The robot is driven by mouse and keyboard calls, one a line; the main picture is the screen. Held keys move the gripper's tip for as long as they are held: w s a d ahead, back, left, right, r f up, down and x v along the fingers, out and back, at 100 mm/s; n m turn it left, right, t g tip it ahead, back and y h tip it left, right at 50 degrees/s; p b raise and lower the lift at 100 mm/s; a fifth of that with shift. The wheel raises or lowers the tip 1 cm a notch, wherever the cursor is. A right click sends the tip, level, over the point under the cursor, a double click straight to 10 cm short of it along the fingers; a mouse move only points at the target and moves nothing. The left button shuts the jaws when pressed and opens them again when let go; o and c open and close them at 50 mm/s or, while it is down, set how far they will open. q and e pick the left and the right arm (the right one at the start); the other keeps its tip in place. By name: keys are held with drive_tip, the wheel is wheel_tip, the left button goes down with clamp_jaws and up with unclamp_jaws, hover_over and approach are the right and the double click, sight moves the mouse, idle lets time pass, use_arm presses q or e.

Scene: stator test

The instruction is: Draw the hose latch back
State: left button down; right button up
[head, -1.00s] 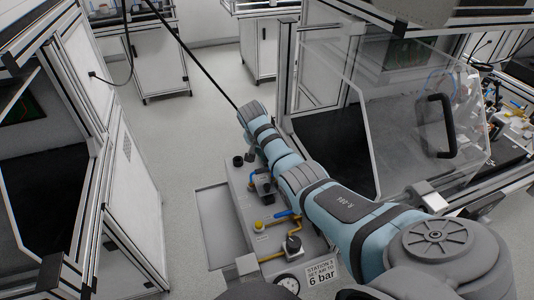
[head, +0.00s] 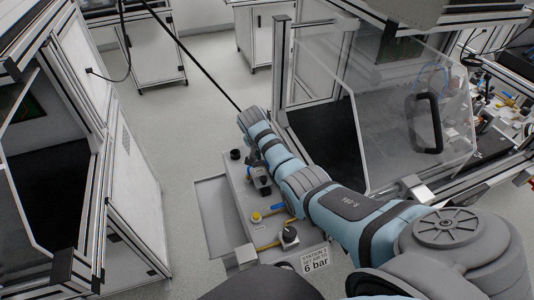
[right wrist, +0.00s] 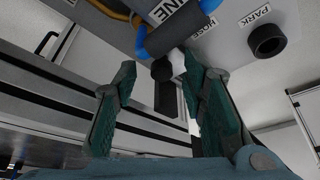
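My right gripper (right wrist: 160,66) is open in the right wrist view, with one green-padded finger on each side of a dark upright piece (right wrist: 165,88), which looks like the hose latch. The piece stands between the fingers, nearer the right one; I cannot tell whether it touches. A grey cylinder (right wrist: 182,32) with blue hose (right wrist: 141,42) lies just above it, by a label ending in "INE". In the head view my right arm reaches across the grey panel (head: 240,200); its gripper is mostly hidden under the wrist. My left gripper is out of view.
A black round port (right wrist: 268,40) stands by the "PARK" label. The panel also bears a yellow knob (head: 256,217), a black knob (head: 289,234) and a "6 bar" sign (head: 314,261). A clear guard door (head: 400,110) stands right of the panel. Open floor (head: 180,140) lies left.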

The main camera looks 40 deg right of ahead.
drive_tip(key=v, duration=1.2)
